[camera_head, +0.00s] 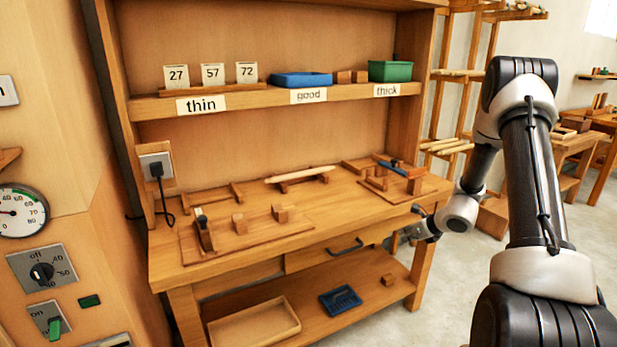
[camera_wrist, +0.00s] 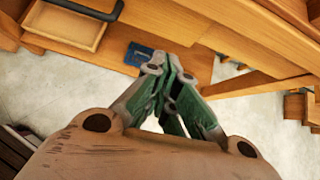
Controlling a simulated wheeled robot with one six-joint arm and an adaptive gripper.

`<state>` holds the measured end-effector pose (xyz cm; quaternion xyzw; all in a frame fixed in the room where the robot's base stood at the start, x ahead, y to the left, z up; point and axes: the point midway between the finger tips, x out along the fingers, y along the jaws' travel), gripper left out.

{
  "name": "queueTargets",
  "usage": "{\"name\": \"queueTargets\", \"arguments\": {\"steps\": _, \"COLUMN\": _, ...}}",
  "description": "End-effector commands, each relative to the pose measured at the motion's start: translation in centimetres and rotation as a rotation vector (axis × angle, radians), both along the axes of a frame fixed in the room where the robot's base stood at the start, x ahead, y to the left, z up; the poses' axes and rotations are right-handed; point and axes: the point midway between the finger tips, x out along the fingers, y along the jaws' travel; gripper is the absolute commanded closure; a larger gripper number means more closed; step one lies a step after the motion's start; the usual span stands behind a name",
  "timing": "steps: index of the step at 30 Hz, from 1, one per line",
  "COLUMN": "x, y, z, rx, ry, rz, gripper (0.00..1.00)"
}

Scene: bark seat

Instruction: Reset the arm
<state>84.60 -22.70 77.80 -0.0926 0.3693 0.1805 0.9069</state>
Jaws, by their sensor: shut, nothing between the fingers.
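My arm reaches in from the right in the head view, bent at the elbow. My gripper (camera_head: 416,231) hangs near the front right corner of the wooden workbench (camera_head: 190,245), out in front of its edge. In the wrist view my gripper (camera_wrist: 160,72) has its green-and-grey fingers drawn together at the tips, with nothing between them. It points down toward the lower shelf and the floor. I see no contact with the bench, though the head view shows the gripper too small to be sure.
The upper shelf holds number cards (camera_head: 212,75), a blue tray (camera_head: 301,80) and a green bin (camera_head: 390,71). Wooden pieces lie on the benchtop. The lower shelf holds a wooden tray (camera_head: 254,325) and a blue tray (camera_head: 341,299). A wooden rack (camera_head: 460,75) stands behind my arm. Floor shows at right.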

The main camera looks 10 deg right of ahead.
Motion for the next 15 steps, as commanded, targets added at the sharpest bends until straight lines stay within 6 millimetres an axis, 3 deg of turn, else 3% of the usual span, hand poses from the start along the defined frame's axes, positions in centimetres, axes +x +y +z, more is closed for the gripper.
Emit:
{"name": "queueTargets", "arguments": {"steps": 2, "x": -1.3, "y": 0.9, "z": -0.3, "rx": -0.038, "ry": -0.008, "rz": 0.119, "gripper": 1.00}}
{"name": "queueTargets", "arguments": {"steps": 6, "x": -6.5, "y": 3.5, "z": -1.0, "rx": -0.100, "ry": 0.003, "rz": 0.408, "gripper": 1.00}}
{"name": "queueTargets", "arguments": {"steps": 8, "x": -8.8, "y": 4.3, "z": 0.2, "rx": -0.139, "ry": -0.012, "rz": 0.553, "gripper": 1.00}}
{"name": "queueTargets", "arguments": {"steps": 15, "x": -17.5, "y": 7.2, "z": 8.2, "rx": -0.327, "ry": -0.105, "rz": 1.145, "gripper": 1.00}}
